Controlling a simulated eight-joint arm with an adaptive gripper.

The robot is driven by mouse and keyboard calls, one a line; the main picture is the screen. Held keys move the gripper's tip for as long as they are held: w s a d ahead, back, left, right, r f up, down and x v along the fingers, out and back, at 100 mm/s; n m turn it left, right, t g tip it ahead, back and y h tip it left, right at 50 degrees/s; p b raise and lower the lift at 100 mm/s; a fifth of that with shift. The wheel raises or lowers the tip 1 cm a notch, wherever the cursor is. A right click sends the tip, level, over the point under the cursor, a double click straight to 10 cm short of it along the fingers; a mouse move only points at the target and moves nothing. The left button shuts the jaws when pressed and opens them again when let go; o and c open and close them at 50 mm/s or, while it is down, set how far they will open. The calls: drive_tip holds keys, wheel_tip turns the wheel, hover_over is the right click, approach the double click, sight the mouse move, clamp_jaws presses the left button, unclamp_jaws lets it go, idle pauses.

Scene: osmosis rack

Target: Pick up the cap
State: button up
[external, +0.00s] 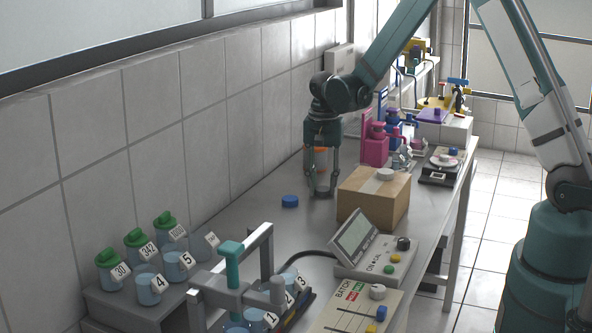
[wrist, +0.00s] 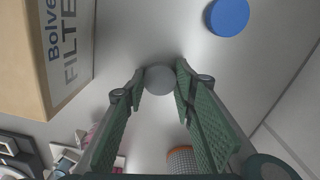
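A small grey round cap (wrist: 160,80) shows between my fingertips in the wrist view, over the grey table. My gripper (wrist: 160,82) is open and points down, one finger on each side of the cap, with a narrow gap on both sides. In the external view my gripper (external: 322,190) is low over the table behind the cardboard box, and I cannot make out the grey cap there. A blue cap (wrist: 228,17) lies flat on the table, apart from my gripper; it also shows in the external view (external: 290,201), left of the gripper.
The cardboard box (external: 374,200) stands close beside my gripper, with a white round piece (external: 385,174) on top. An orange-rimmed cylinder (wrist: 182,160) stands near the fingers. Numbered jars, a frame and control boxes fill the table's near end. The tiled wall runs along the left.

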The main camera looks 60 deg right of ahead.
drive_tip(key=shift+r, duration=0.15)
wheel_tip(320, 180, up, 10)
idle(1.0)
drive_tip(key=shift+s+a+p, duration=0.1)
drive_tip(key=shift+p, duration=0.25)
drive_tip(key=s+a+r+m+p, duration=0.1)
drive_tip(key=s+a+r+p, duration=0.3)
drive_tip(key=s, duration=0.4)
drive_tip(key=s+a+r+m+p, duration=0.1)
drive_tip(key=s+a+r+p, duration=0.2)
drive_tip(key=s+a+r, duration=0.2)
drive_tip(key=s+r, duration=0.1)
drive_tip(key=s, duration=0.2)
drive_tip(key=shift+p, duration=0.35)
drive_tip(key=shift+f, duration=0.1)
hover_over(368, 184)
drive_tip(key=shift+f, duration=2.85)
drive_tip(key=shift+f, duration=0.1)
